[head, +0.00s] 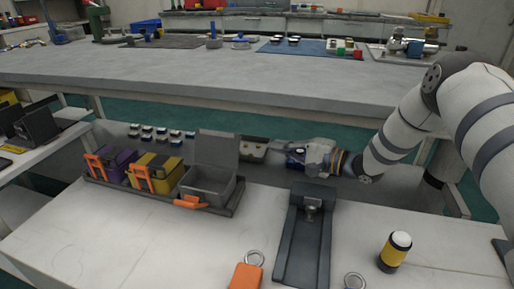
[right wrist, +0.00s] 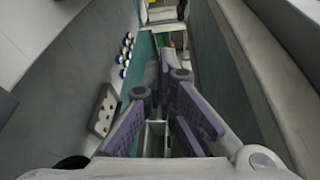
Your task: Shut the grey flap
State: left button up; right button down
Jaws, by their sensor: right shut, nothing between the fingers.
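The grey flap (head: 216,149) stands upright, open, at the back edge of a grey box (head: 208,187) with an orange latch at its front. The box's inside shows and looks empty. My right gripper (head: 291,155) is to the right of the flap, at about its height, apart from it. It points left in the head view. Its purple-padded fingers (right wrist: 163,75) show in the right wrist view, shut with nothing held. I cannot make out the flap in the right wrist view. My left gripper is not in view.
A yellow box (head: 157,170) and a purple box (head: 113,164), both with orange latches, share the dark tray (head: 238,200). A dark stand (head: 305,238) and a yellow-black cylinder (head: 395,251) are at the right. The long bench (head: 300,85) rises behind.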

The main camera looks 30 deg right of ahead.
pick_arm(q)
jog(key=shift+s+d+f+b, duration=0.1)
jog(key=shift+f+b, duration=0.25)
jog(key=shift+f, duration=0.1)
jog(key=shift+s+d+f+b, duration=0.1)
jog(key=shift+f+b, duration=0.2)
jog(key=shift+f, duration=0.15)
pick_arm(e)
jog(key=w+a+r+t, duration=0.1)
jog(key=w+a, duration=0.3)
jog(key=w, duration=0.3)
jog(key=shift+w+r, duration=0.15)
jog(key=shift+w, duration=0.05)
jog(key=shift+a, duration=0.1)
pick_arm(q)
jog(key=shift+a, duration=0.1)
pick_arm(e)
jog(key=shift+r, duration=0.1)
